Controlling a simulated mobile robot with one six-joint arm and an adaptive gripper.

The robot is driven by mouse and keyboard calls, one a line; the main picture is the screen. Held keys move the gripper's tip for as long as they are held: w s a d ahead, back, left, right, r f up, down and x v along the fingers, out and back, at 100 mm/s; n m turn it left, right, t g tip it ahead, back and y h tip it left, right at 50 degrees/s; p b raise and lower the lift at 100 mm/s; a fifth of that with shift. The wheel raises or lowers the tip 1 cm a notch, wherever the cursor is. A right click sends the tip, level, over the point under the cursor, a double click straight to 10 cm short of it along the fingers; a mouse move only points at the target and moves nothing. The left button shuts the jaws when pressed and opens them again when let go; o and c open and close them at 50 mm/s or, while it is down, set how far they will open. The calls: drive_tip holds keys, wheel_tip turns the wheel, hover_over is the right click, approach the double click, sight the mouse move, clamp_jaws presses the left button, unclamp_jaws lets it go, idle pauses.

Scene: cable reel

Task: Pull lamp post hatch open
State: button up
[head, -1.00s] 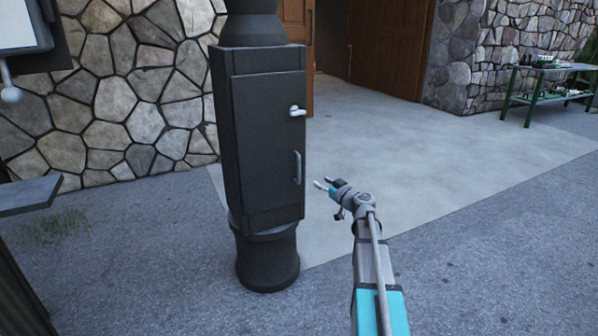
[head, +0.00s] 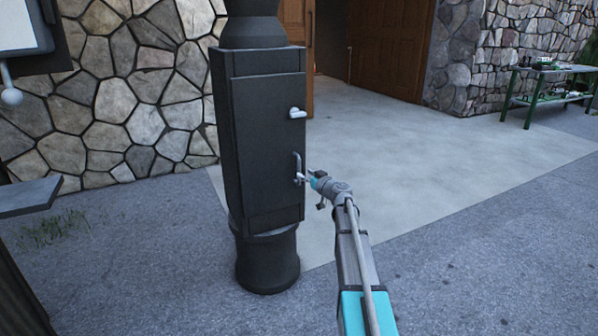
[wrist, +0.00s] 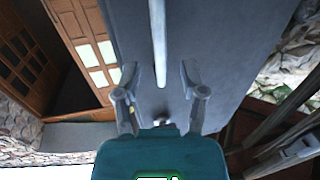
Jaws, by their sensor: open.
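The lamp post hatch (head: 268,145) is a dark grey door on the box of the lamp post, and it looks shut. A light turn latch (head: 297,113) sits on its right side. Below the latch is a vertical bar handle (head: 297,164). My gripper (head: 303,176) is at the lower part of the handle. In the wrist view the handle (wrist: 158,42) runs between the two open fingers of my gripper (wrist: 159,74), with a gap on each side. The wrist view does not show clearly how deep the bar lies between the fingers.
The lamp post's round base (head: 267,262) stands on grey paving. A stone wall (head: 110,120) is behind it on the left. An open wooden door (head: 390,50) is at the back. A green table (head: 550,70) stands far right. The paving right of the post is free.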

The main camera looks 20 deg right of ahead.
sight(299, 182)
drive_tip(key=shift+x, duration=2.25)
clamp_jaws()
